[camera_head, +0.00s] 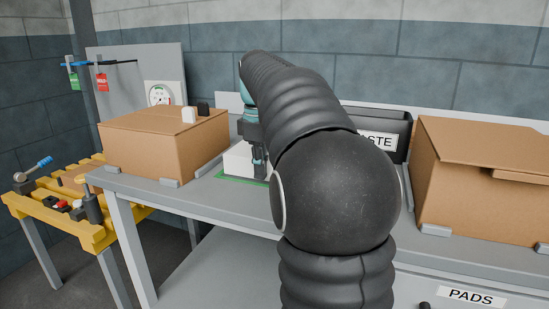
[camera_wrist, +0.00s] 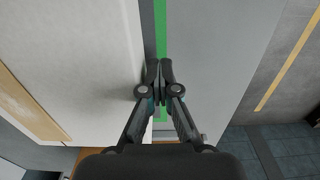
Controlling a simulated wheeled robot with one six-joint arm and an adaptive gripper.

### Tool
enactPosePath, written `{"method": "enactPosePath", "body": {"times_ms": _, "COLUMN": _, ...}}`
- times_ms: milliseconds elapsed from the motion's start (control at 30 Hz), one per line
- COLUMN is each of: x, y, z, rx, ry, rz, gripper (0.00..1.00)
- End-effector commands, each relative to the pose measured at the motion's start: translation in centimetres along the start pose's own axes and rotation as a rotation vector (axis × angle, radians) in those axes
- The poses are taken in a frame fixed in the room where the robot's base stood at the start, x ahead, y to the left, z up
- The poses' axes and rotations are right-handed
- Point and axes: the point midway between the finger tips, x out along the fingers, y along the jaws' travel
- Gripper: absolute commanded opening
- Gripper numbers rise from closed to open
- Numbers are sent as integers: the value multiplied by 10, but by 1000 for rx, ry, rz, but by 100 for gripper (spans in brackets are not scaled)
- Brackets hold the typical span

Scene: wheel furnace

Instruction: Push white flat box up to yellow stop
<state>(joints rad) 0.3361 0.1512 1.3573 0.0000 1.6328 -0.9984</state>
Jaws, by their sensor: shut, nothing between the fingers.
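The white flat box (camera_head: 237,160) stands on the grey bench, partly hidden behind my arm and gripper in the head view. In the wrist view the white box (camera_wrist: 80,60) fills much of the left side. My gripper (camera_head: 259,170) points down at the box's right side, low over the bench. In the wrist view its fingertips (camera_wrist: 160,68) are together and empty, close beside the box's right edge; I cannot tell whether they touch it. I cannot make out the yellow stop for certain in either view.
Green tape (camera_head: 240,180) marks the grey bench (camera_head: 212,186) by the white box. A cardboard box (camera_head: 150,150) stands left and another (camera_head: 490,180) right, held by grey corner pieces. A black bin (camera_head: 385,130) is behind my arm. A yellow table (camera_head: 100,238) stands left.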

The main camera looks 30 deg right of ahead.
Motion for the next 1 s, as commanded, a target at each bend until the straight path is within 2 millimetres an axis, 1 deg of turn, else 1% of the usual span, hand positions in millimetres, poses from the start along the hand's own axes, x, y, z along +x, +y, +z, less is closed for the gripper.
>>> {"method": "enactPosePath", "body": {"times_ms": 1000, "x": 0, "y": 22, "z": 0, "rx": 0, "ry": -1, "rz": 0, "gripper": 0}}
